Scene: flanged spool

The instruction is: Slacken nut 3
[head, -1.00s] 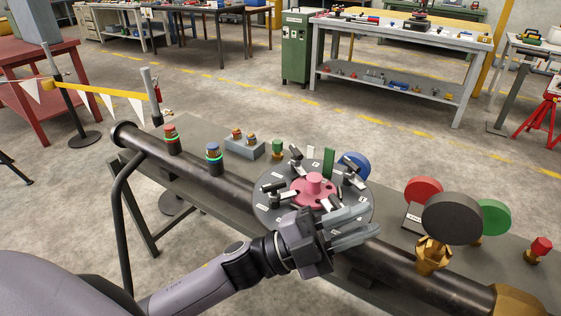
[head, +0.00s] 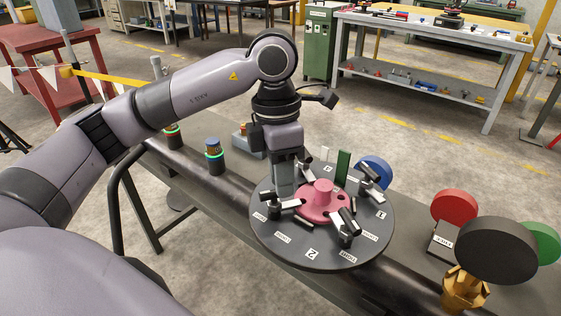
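A round dark grey plate (head: 311,254) with white labels lies on the bench. The pink flanged spool (head: 323,187) sits at its middle, with black clamps around it: one at the back right (head: 374,173), one at the front right (head: 346,228), one at the left (head: 274,207). Labels 1 and 2 read at the right and front. No label 3 is legible, so I cannot tell which nut is 3. My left gripper (head: 286,185) points down by the left clamp, its fingers seen side-on; their gap and any contact are hidden. My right gripper is out of view.
A green block (head: 343,167) and blue disc (head: 376,170) stand behind the plate. Red (head: 454,206), black (head: 496,250) and green (head: 541,243) discs stand at the right. A blue-topped post (head: 214,156) stands left of my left gripper. A dark pipe runs along the bench.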

